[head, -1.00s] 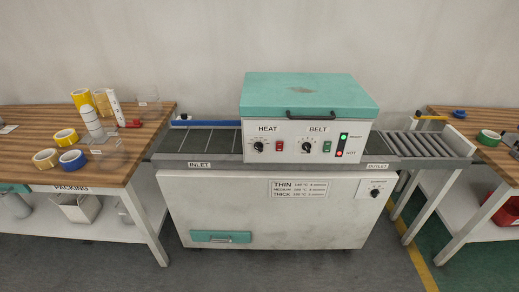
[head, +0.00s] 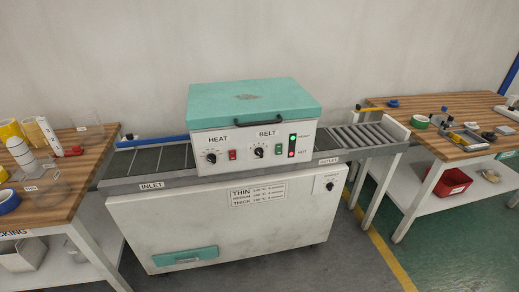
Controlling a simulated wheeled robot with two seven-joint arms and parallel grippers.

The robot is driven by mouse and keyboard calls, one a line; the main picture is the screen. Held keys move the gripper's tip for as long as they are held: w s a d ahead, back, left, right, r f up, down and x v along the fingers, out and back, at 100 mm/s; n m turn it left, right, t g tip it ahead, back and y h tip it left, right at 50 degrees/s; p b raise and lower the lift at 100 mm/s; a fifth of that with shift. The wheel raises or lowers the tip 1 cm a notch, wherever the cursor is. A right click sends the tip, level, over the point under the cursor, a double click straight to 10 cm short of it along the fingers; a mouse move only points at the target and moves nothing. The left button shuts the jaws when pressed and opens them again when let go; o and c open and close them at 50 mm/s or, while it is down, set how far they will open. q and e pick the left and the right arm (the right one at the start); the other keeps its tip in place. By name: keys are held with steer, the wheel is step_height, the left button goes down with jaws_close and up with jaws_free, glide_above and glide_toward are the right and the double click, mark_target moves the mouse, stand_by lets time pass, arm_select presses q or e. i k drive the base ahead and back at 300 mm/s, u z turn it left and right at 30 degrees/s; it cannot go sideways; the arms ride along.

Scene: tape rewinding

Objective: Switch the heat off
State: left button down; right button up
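The machine with a teal lid (head: 250,102) stands in the middle of the head view. Its white front panel carries a HEAT dial (head: 211,157) and a red switch (head: 233,155) beside it. To the right are a BELT dial (head: 260,152) and a green switch (head: 279,148). A black indicator plate has a green light (head: 292,136) at the top and a red light (head: 291,154) by the HOT label at the bottom; both look lit. Whether the red switch is on or off is too small to tell. Neither gripper shows.
The inlet belt (head: 150,162) runs left and the outlet rollers (head: 360,134) run right. A wooden packing table (head: 85,158) with tape rolls stands left. Another wooden table (head: 425,105) with tools stands right, a red bin (head: 453,181) below. Floor in front is clear.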

mark_target(232, 154)
steer(key=z, duration=0.05)
steer(key=k, duration=0.65)
steer(key=z, duration=0.45)
steer(key=i, duration=0.45)
steer(key=z, duration=0.7)
steer(key=i, duration=0.75)
steer(key=u, duration=0.5)
steer(key=i, duration=0.55)
steer(key=u, duration=0.55)
